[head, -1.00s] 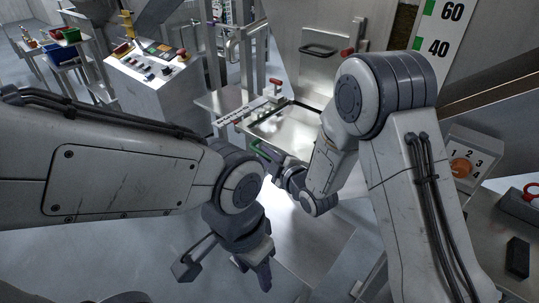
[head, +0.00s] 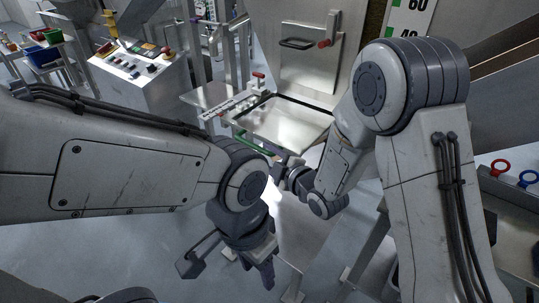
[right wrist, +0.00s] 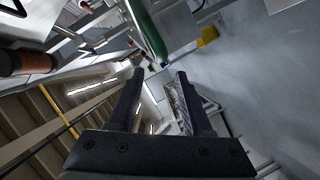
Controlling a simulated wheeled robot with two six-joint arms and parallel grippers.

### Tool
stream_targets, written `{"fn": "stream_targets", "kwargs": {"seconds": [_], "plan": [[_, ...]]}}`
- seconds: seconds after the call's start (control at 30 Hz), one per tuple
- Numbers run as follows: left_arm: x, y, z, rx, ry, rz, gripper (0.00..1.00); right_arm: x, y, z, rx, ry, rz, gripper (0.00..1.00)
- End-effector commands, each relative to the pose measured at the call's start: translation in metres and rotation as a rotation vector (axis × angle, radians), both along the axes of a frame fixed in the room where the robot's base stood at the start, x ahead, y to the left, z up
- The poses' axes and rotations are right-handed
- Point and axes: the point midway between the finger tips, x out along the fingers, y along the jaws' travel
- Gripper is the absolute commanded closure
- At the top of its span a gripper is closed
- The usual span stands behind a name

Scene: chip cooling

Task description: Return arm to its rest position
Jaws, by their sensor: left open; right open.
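My left gripper (head: 226,268) hangs at the lower middle of the head view, its fingers spread and nothing between them. My right arm comes down from the right, and its gripper (head: 262,150) lies in front of the steel tray, partly hidden by its own wrist. In the right wrist view the two dark fingers of my right gripper (right wrist: 160,82) stand apart with nothing between them. A green bar (right wrist: 146,30) shows beyond the fingertips there.
A steel tray (head: 318,131) with a raised lid panel (head: 308,62) stands ahead. Red-ringed (head: 499,167) and blue-ringed (head: 528,178) items lie at the right. Grey floor is open at the lower left.

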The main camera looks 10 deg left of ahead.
Motion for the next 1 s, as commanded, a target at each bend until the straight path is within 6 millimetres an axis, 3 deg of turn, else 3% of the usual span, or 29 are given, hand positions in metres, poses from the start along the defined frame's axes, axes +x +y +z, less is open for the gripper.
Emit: {"fn": "stream_targets", "kwargs": {"seconds": [0.73,0.87,1.0], "plan": [[0.000,0.000,0.004,0.000,0.000,0.000,0.50,-0.007,0.001,0.009,-0.004,0.024,0.009,0.50],[0.000,0.000,0.018,0.000,0.000,0.000,0.50,-0.017,0.000,0.024,-0.023,0.147,-0.034,0.50],[0.000,0.000,0.039,0.000,0.000,0.000,0.50,-0.043,-0.010,0.044,-0.045,0.384,-0.141,0.50]]}}
